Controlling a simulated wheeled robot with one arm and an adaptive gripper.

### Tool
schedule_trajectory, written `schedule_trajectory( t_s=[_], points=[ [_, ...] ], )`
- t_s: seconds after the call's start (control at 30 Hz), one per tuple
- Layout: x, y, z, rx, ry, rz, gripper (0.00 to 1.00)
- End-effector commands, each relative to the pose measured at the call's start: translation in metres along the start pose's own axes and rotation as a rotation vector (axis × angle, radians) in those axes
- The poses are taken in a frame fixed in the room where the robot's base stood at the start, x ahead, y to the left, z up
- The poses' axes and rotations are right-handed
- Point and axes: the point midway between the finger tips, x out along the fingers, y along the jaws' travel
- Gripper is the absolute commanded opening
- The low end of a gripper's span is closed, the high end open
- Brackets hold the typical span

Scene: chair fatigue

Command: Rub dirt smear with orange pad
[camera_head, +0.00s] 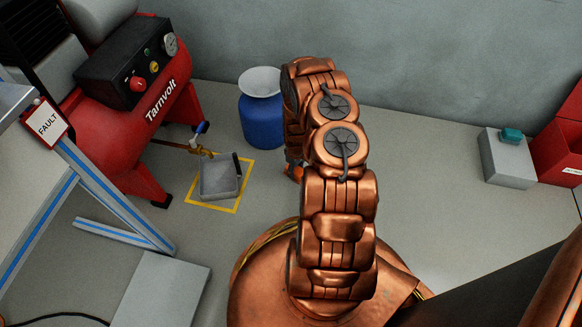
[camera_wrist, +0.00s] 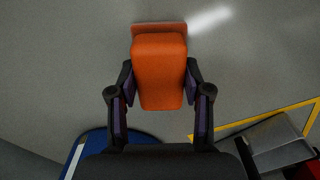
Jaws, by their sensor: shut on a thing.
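The orange pad (camera_wrist: 160,70) is a block with a wider flat edge at its far end. My gripper (camera_wrist: 160,82) is shut on it, with one dark finger on each side. In the head view, only a small orange part (camera_head: 295,171) shows low beside my arm, which hides most of the gripper. The pad is over the grey floor; I cannot tell whether it touches it. A pale streak (camera_wrist: 210,18) lies just beyond the pad's far right corner. I cannot tell whether it is a mark or light. No dark dirt smear is clearly visible.
A blue drum (camera_head: 262,120) stands close left of my arm. A grey tray (camera_head: 220,177) sits within a yellow floor outline (camera_head: 238,203). A red compressor (camera_head: 150,110) and a blue-striped frame (camera_head: 110,200) are left. A grey box (camera_head: 507,160) stands right; floor between is clear.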

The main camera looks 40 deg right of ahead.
Motion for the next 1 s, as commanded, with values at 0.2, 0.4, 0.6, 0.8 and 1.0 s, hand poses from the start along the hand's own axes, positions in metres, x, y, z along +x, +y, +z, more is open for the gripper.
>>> schedule_trajectory(
  t_s=[0.2,0.4,0.6,0.8,1.0],
  points=[
    [-0.001,0.002,0.005,0.000,0.000,0.000,0.09],
    [-0.001,0.008,0.017,0.003,-0.001,-0.002,0.09],
    [0.002,0.013,0.031,0.004,-0.002,-0.003,0.09],
    [0.005,0.017,0.039,0.003,-0.002,-0.003,0.03],
    [0.005,0.017,0.039,0.003,-0.003,-0.004,0.03]
  ],
)
